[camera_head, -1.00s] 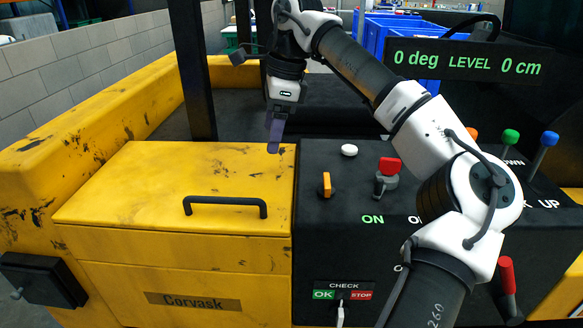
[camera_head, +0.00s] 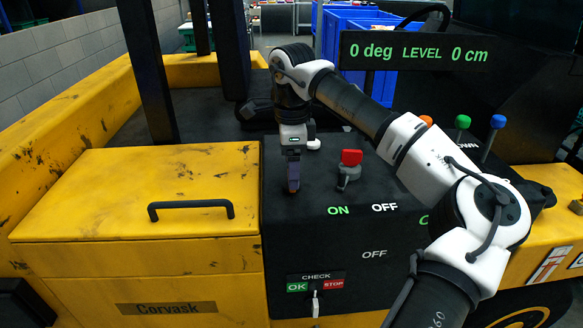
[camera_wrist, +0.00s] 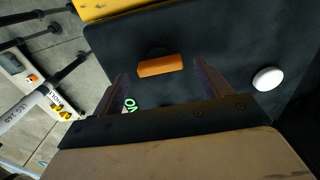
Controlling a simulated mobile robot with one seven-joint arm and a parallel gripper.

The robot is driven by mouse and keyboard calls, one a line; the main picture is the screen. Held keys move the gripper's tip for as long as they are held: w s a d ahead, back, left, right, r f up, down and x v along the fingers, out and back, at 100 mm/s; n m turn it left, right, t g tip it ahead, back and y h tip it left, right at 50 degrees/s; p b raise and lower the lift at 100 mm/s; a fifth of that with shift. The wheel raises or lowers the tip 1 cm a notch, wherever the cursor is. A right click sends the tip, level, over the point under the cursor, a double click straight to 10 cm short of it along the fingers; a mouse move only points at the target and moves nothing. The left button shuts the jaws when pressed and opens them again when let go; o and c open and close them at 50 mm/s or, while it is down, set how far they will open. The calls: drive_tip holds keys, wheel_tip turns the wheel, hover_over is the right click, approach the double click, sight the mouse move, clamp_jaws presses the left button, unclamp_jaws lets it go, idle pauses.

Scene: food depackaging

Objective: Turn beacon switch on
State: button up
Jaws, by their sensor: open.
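An orange switch (camera_wrist: 161,66) stands on the black control panel, between and just beyond the fingertips in the wrist view. In the head view it is almost wholly hidden behind my gripper (camera_head: 293,186). My gripper (camera_wrist: 164,82) is open, with one finger on each side of the switch's line and nothing held. I cannot tell whether the fingers touch the switch. A green ON label (camera_head: 338,210) lies to the right of the gripper in the head view. No label I can read says beacon.
A red rotary switch (camera_head: 350,160) stands close to the right of my gripper. A white knob (camera_head: 313,144) is behind it. The yellow lid with a black handle (camera_head: 191,207) is to the left. Coloured levers (camera_head: 462,123) stand at the right.

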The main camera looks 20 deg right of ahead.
drive_tip(key=shift+f, duration=0.85)
drive_tip(key=shift+c, duration=0.5)
drive_tip(key=c, duration=0.9)
drive_tip(key=shift+m, duration=0.3)
drive_tip(key=m+b, duration=0.1)
drive_tip(key=m, duration=0.4)
drive_tip(key=shift+m+b, duration=0.3)
drive_tip(key=m+b, duration=0.1)
drive_tip(key=m, duration=0.4)
drive_tip(key=shift+m, duration=0.3)
